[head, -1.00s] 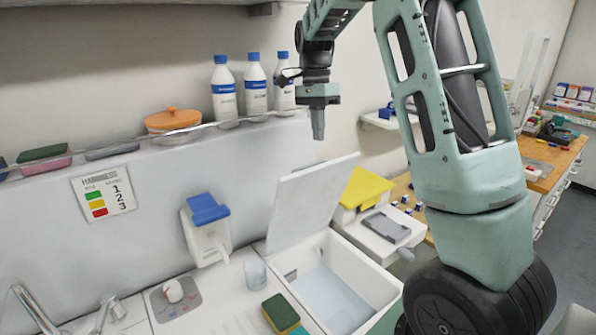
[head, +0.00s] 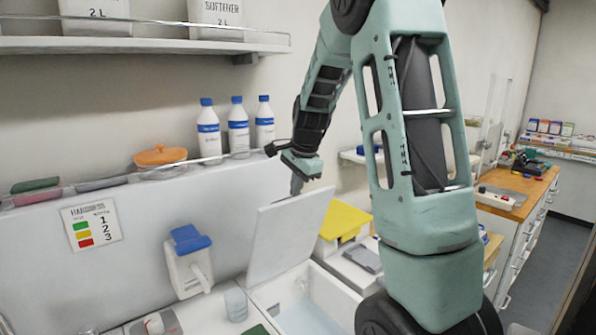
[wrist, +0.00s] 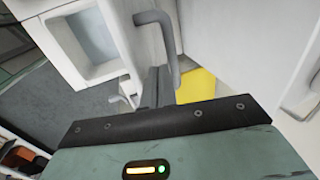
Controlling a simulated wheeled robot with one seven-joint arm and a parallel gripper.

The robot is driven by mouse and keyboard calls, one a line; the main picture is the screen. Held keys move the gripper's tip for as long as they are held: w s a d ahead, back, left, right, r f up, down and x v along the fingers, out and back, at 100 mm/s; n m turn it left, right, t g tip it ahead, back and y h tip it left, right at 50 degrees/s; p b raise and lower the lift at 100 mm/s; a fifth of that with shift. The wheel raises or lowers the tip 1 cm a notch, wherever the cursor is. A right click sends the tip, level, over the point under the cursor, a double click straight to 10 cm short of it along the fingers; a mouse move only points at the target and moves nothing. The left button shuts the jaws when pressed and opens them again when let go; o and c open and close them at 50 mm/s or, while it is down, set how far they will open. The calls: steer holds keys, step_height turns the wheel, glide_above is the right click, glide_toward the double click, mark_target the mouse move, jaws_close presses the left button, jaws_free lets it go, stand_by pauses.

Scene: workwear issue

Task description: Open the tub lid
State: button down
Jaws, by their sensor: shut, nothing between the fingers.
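The white tub (head: 345,292) stands on the counter with pale blue liquid inside. Its flat white lid (head: 288,235) is raised, standing steeply at the tub's back left and leaning back a little. My gripper (head: 297,187) is shut and empty, pointing down at the lid's upper edge. Its fingertips are partly hidden there, and I cannot tell whether they touch the lid. In the wrist view my dark fingers (wrist: 150,86) show small beyond the gripper body. A grey curved handle (wrist: 160,40) shows near them; I cannot tell what it belongs to.
A jug with a blue top (head: 188,262) and a clear cup (head: 236,304) stand left of the tub. A yellow-lidded box (head: 342,225) is to its right. Bottles (head: 238,128) and an orange-lidded dish (head: 160,157) line the ledge behind. A shelf (head: 130,44) hangs above.

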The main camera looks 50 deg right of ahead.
steer(key=shift+x, duration=0.9)
steer(key=w+d+p, duration=0.1)
steer(key=w, duration=0.2)
steer(key=w+p, duration=0.1)
steer(key=w, duration=0.3)
steer(key=w+d+p, duration=0.1)
steer(key=w, duration=0.2)
steer(key=shift+w+d+r, duration=0.3)
steer(key=shift+r, duration=0.1)
